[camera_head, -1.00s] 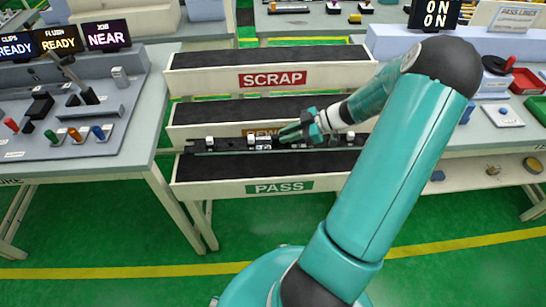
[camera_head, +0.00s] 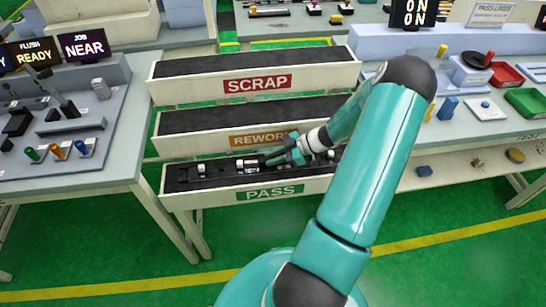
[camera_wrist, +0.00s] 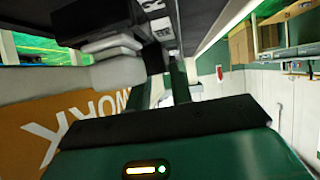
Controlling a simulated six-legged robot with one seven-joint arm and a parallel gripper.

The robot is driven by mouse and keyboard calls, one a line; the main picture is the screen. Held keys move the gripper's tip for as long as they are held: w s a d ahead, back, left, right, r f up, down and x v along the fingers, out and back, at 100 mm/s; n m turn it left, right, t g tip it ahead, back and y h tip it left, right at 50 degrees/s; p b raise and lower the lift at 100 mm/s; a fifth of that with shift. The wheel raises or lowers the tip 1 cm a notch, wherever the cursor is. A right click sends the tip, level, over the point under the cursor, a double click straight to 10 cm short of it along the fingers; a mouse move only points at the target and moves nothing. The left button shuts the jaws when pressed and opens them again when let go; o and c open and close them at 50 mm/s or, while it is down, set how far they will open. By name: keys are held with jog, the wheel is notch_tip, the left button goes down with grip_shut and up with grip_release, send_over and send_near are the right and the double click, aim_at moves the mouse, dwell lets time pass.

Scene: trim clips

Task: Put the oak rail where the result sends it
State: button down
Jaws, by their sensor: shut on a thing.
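The rail (camera_head: 221,170) looks dark, with small white and grey clips along its top. It lies lengthwise at the PASS bin (camera_head: 290,190), within its back and front walls as far as I can see; whether it touches the bin floor I cannot tell. My gripper (camera_head: 272,159) is shut on the rail near its middle, from the right and above. In the wrist view, the two fingers of my gripper (camera_wrist: 165,85) reach up to the dark rail (camera_wrist: 205,22). The rail's right part is partly hidden by my arm.
The REWORK bin (camera_head: 185,122) and SCRAP bin (camera_head: 180,69) stand behind, both looking empty. The orange REWORK sign (camera_wrist: 85,115) fills the wrist view's left. Left is a bench with levers and a NEAR display (camera_head: 83,45); right is a bench with red and green trays (camera_head: 525,102).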

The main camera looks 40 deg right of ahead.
jog(key=c, duration=1.2)
grip_release()
jog(key=shift+w, duration=0.1)
jog(key=shift+c, duration=0.2)
jog(key=v, duration=1.2)
jog(key=shift+f, duration=0.1)
jog(key=w+a+r+m+g+h, duration=0.2)
jog(key=a+r+g, duration=0.1)
jog(key=a+r, duration=0.6)
jog(key=w+a+r+m+g+h, duration=0.1)
jog(key=w+a+r+g+h, duration=0.2)
jog(key=a+r, duration=0.5)
jog(key=s+a+r+m+t+h, duration=0.2)
jog(key=s+a+r, duration=0.3)
jog(key=a, duration=0.4)
jog(key=s+a+r+m+t+h, duration=0.1)
jog(key=s+a+r+m+h, duration=0.1)
jog(key=s+a+r+m, duration=0.3)
jog(key=a, duration=0.4)
jog(key=shift+a+r+t, duration=0.25)
jog(key=shift+a+t, duration=0.1)
jog(key=shift+t, duration=0.05)
